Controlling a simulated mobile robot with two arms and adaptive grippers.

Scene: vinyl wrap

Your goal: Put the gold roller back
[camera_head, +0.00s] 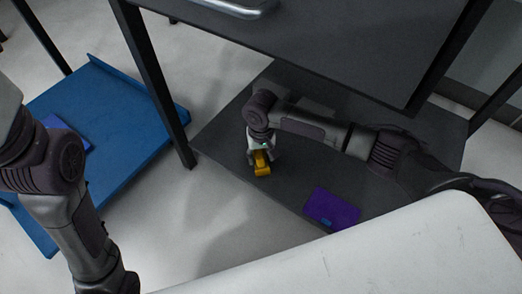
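The gold roller (262,168) is a small yellow-gold piece at the lower dark shelf (225,150) of the table, near the shelf's front left part. My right gripper (262,158) points down right over it, with its fingers at the roller's two sides. I cannot tell whether the fingers press on the roller or stand a little apart from it, nor whether the roller rests fully on the shelf. My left arm comes in from the left and runs down to the bottom edge; its gripper is out of the picture.
A purple flat item (332,208) lies on the shelf to the right of the roller. A blue platform cart (120,130) with a blue item (62,130) stands at left. A black table leg (160,95) and the tabletop (320,35) bound the shelf space.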

